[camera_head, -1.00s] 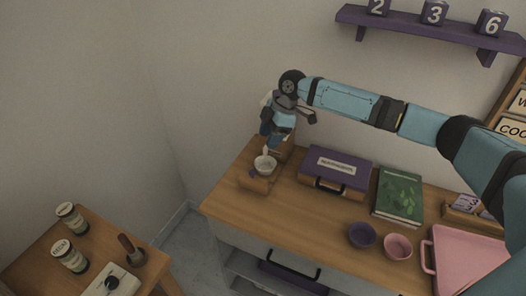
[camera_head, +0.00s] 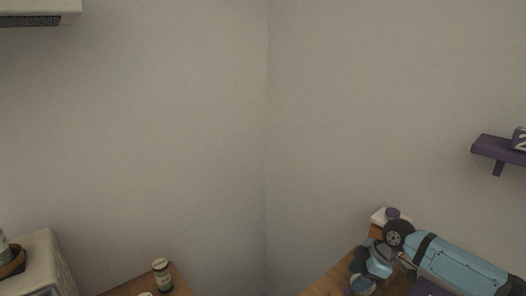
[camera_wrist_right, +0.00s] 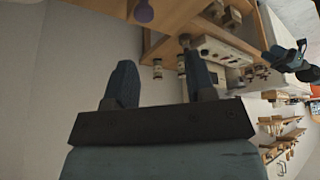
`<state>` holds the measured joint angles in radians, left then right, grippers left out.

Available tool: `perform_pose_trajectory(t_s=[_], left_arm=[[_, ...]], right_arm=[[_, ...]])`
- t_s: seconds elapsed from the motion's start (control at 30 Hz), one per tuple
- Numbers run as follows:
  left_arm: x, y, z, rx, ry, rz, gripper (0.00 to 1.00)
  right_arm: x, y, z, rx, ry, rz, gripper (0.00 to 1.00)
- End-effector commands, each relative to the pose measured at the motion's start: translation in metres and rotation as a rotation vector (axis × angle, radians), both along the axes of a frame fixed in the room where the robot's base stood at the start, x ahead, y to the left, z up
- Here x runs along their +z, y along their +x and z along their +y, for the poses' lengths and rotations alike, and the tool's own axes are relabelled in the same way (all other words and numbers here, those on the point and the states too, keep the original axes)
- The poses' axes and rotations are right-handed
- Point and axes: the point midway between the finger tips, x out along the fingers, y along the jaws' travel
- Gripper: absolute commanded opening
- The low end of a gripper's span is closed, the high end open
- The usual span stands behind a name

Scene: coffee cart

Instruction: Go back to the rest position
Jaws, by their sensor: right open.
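My right gripper (camera_head: 364,285) is at the lower right of the head view, at the end of my teal and black arm, above the wooden counter (camera_head: 325,283). Its lower part meets the picture's bottom edge. In the right wrist view the two dark fingers of the right gripper (camera_wrist_right: 157,58) stand apart with nothing between them. A teal and black arm part (camera_wrist_right: 288,60), seemingly of my left arm, shows at the right of the wrist view; its jaws are too small to tell. My left arm is not in the head view.
A purple wall shelf (camera_head: 495,147) is at the right. A jar (camera_head: 162,274) stands on a small table at the bottom. A white appliance (camera_head: 40,262) is at lower left. Bare wall fills the middle.

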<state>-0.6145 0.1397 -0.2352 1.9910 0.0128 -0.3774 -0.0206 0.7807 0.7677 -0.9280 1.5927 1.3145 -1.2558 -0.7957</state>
Motion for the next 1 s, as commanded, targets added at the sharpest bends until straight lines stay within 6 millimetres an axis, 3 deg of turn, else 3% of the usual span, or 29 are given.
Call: perform_pose_trajectory(t_s=[0.03,0.2,0.4,0.5,0.73,1.0], left_arm=[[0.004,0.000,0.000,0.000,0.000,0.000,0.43],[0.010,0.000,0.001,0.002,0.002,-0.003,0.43],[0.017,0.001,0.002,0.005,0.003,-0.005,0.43],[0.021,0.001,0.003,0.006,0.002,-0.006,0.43],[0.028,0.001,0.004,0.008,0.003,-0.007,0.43],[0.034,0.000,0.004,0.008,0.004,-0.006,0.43]], right_arm=[[-0.023,-0.014,0.023,-0.020,0.031,-0.005,0.50],[-0.073,-0.050,0.077,-0.145,0.135,-0.067,0.50],[-0.112,-0.102,0.121,-0.341,0.277,-0.125,0.50],[-0.125,-0.130,0.132,-0.455,0.343,-0.154,0.50],[-0.144,-0.201,0.129,-0.745,0.452,-0.220,0.50],[-0.152,-0.280,0.093,-1.008,0.473,-0.309,0.50]])
